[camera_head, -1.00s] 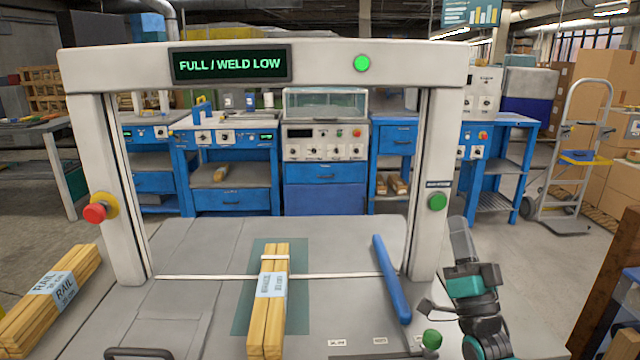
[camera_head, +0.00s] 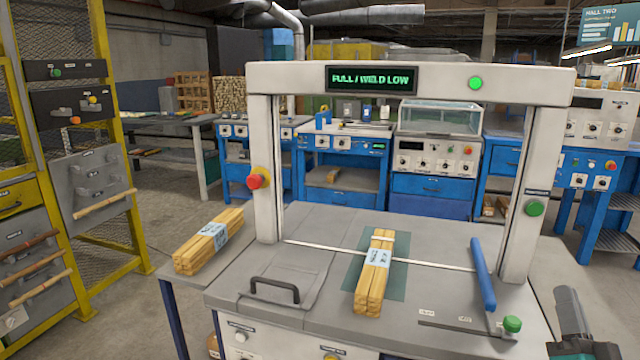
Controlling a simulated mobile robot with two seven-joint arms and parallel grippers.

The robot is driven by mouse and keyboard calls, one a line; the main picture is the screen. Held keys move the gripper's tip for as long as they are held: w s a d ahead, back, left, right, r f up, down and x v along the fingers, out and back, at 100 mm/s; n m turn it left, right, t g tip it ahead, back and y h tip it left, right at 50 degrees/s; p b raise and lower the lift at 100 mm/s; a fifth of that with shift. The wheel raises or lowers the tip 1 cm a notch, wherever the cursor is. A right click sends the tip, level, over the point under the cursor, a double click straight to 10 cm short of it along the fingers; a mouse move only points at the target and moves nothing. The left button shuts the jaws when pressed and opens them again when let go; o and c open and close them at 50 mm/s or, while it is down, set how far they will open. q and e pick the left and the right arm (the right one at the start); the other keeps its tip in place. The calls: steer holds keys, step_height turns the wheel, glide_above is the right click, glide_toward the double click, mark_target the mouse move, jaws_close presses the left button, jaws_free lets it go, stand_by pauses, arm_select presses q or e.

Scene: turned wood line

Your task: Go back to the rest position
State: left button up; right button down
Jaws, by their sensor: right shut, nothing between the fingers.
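My right gripper (camera_head: 572,312) shows at the bottom right edge, beside the strapping machine's right front corner. It is shut and empty, pointing up, and the arm below it is mostly cut off. My left gripper is not in view. The strapping machine's grey frame (camera_head: 262,165) stands over its table (camera_head: 325,225). A labelled bundle of wooden sticks (camera_head: 375,272) lies on the green mat (camera_head: 402,262) under the frame, apart from my gripper.
A second labelled bundle (camera_head: 208,242) lies on a side table at the left. A blue bar (camera_head: 482,275) and a green knob (camera_head: 512,324) are near my right gripper. A yellow rack (camera_head: 115,150) stands far left. Bare floor shows between the rack and the side table.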

steer(key=s+a+f+n+g+y+p, duration=0.3)
steer(key=a+f+n+g, duration=0.35)
steer(key=a+f, duration=0.65)
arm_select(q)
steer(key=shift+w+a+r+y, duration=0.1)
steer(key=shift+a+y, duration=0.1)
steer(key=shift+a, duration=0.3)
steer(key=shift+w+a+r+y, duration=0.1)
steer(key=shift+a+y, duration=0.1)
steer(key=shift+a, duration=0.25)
arm_select(e)
steer(key=s+a+f+n+g+y, duration=0.1)
steer(key=s+a+f+g, duration=0.2)
steer(key=s+f, duration=0.3)
steer(key=s+a+f+n+g+y, duration=0.1)
steer(key=s+a+f+n+g, duration=0.1)
steer(key=s+a+f+g, duration=0.2)
step_height(320, 180, down, 2)
steer(key=s, duration=0.2)
steer(key=shift+s+a+g, duration=0.2)
steer(key=shift+s+g, duration=0.1)
steer(key=shift+g, duration=0.05)
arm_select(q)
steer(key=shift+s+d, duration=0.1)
arm_select(e)
steer(key=shift+n, duration=0.25)
